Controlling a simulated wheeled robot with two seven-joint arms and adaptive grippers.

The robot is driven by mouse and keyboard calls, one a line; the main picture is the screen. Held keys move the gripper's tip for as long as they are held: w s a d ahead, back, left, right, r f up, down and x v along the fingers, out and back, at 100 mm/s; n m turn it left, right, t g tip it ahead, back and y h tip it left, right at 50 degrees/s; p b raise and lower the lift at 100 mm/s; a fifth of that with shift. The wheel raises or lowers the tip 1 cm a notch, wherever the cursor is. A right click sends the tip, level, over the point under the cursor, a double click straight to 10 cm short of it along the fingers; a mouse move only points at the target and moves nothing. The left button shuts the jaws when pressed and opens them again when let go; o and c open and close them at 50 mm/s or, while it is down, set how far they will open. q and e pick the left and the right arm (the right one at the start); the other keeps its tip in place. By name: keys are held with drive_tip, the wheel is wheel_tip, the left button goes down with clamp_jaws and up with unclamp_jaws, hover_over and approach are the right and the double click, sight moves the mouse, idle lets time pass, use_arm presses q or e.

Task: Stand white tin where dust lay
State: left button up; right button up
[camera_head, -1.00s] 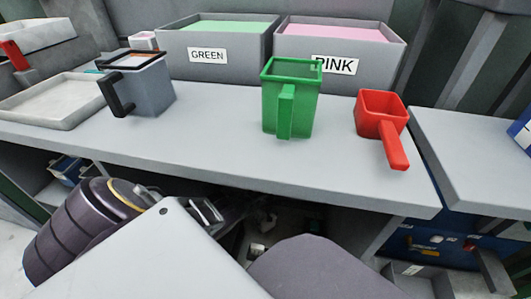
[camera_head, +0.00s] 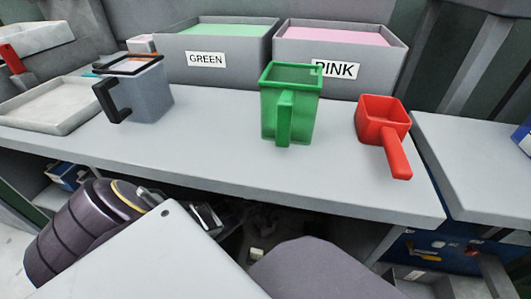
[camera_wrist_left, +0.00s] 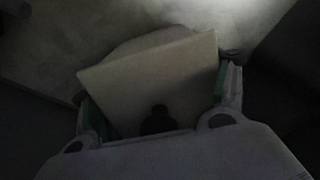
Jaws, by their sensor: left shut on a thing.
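My left gripper (camera_head: 203,214) is low in front of the bench, below its front edge and partly hidden by my own pale body panel. In the left wrist view my left gripper (camera_wrist_left: 158,98) is shut on a pale, flat-faced thing (camera_wrist_left: 150,75). It has a dark round shape at its lower edge. The view is dim, and I cannot tell whether this is the white tin. No white tin and no dust can be made out for certain on the bench top (camera_head: 210,142). My right gripper is not in view.
On the bench stand a grey jug (camera_head: 148,92) with a black handle, a green jug (camera_head: 288,112) and a red scoop (camera_head: 382,125). A pale tray (camera_head: 45,122) lies at the left. Bins marked GREEN (camera_head: 180,72) and PINK (camera_head: 375,76) stand behind. The middle front is bare.

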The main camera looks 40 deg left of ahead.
use_arm(q)
drive_tip(key=o, duration=2.1)
drive_tip(key=shift+a+r, duration=0.1)
drive_tip(key=shift+r, duration=0.05)
drive_tip(key=shift+w+a+r, duration=0.1)
drive_tip(key=shift+r, duration=5.15)
drive_tip(key=shift+d+r, duration=0.2)
drive_tip(key=shift+r, duration=0.35)
drive_tip(key=shift+s, duration=0.2)
